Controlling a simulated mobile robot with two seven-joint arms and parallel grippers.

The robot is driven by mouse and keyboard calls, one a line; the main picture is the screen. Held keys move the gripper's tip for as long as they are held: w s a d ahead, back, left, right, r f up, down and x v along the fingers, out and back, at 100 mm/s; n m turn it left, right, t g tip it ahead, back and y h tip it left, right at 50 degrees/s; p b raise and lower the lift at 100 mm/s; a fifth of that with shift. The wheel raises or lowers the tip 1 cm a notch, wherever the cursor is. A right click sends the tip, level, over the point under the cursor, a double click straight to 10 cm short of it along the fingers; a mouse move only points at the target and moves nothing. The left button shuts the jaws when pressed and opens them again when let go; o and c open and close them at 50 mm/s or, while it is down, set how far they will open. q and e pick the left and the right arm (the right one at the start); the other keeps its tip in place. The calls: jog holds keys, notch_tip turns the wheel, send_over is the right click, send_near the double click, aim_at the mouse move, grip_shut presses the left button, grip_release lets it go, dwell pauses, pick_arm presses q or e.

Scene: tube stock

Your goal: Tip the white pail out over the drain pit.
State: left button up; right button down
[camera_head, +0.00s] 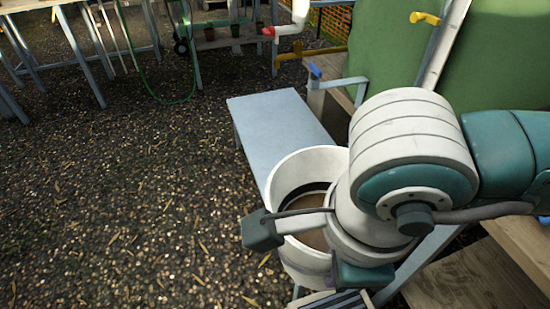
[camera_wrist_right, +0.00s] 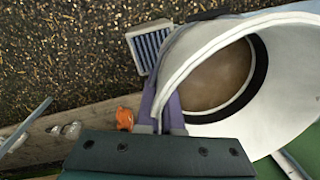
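The white pail (camera_head: 297,166) is near the front end of a blue-grey bench in the head view, its open mouth facing up and brown contents inside. It also fills the right of the right wrist view (camera_wrist_right: 205,55). My right gripper (camera_head: 310,235) is over its near side. In the wrist view its purple-grey fingers (camera_wrist_right: 162,105) are close together on the pail's wall at the rim. A slatted grate (camera_wrist_right: 152,46), perhaps the drain pit's, lies beyond the rim; part shows at the head view's bottom edge (camera_head: 340,301). The pail's base is partly hidden. My left gripper is out of view.
The blue-grey bench (camera_head: 275,115) stands behind the pail. A green tank (camera_head: 380,40) and wooden planks (camera_head: 470,280) are at the right. Gravel ground (camera_head: 120,190) is open at the left. An orange object (camera_wrist_right: 124,118) lies near a plank.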

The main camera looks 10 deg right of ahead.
jog(key=a+f+m+g+b, duration=0.15)
jog(key=f+m+b, duration=0.55)
jog(key=f+b, duration=1.1)
jog(key=a+f+m+t+b, duration=0.15)
jog(key=f+m+b, duration=0.55)
jog(key=f+b, duration=1.05)
jog(key=d+r+g+y+b, duration=0.2)
jog(key=d+r+y+b, duration=0.5)
jog(key=y+b, duration=0.8)
jog(key=shift+d+r+y+b, duration=0.4)
jog(key=shift+d+y, duration=0.4)
jog(key=shift+y, duration=0.6)
dwell(2.2)
